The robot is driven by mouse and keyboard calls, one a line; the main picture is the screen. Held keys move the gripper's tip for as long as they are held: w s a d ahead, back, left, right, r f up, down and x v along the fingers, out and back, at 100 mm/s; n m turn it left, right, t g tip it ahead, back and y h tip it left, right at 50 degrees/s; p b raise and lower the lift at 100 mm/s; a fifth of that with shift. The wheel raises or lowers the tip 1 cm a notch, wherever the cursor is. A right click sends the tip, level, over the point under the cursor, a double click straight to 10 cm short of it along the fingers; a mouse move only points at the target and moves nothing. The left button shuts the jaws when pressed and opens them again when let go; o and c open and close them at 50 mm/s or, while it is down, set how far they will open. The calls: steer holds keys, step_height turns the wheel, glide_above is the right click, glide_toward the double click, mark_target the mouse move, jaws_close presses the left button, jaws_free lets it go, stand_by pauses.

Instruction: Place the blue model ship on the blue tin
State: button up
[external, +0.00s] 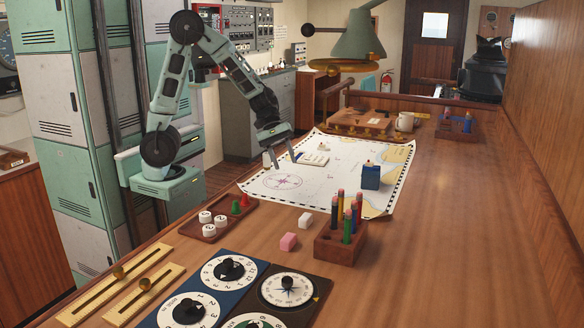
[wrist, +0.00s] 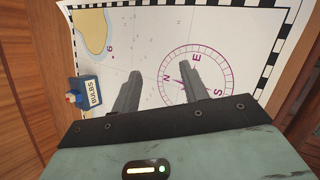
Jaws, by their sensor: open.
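The blue tin (external: 370,180) stands on the right part of the chart. In the wrist view the tin (wrist: 91,90) is at the left, with a label reading BULBS. A small model ship (external: 369,163) with white and red upper parts appears to sit on top of the tin. The ship also shows in the wrist view (wrist: 72,98), at the tin's outer end; its hull is hard to tell from the tin. My gripper (external: 282,158) is open and empty above the chart's left part, well apart from both. Its fingers (wrist: 160,74) point down near the compass rose.
A lamp (external: 355,45) hangs behind. The desk's right side is clear.

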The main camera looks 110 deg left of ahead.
steer(key=s+m+g, duration=0.1)
steer(key=s, duration=0.1)
steer(key=s+m+g, duration=0.1)
steer(key=s+m, duration=0.1)
steer(key=s, duration=0.1)
steer(key=s+d+m+g+y, duration=0.1)
steer(key=s+m, duration=0.1)
steer(key=s, duration=0.1)
steer(key=shift+f, duration=0.35)
steer(key=s+a+m+g+y, duration=0.2)
steer(key=s+m+g+y, duration=0.1)
steer(key=s+m, duration=0.5)
steer(key=shift+s+f+m, duration=0.15)
steer(key=shift+s+m, duration=0.15)
steer(key=shift+s, duration=1.1)
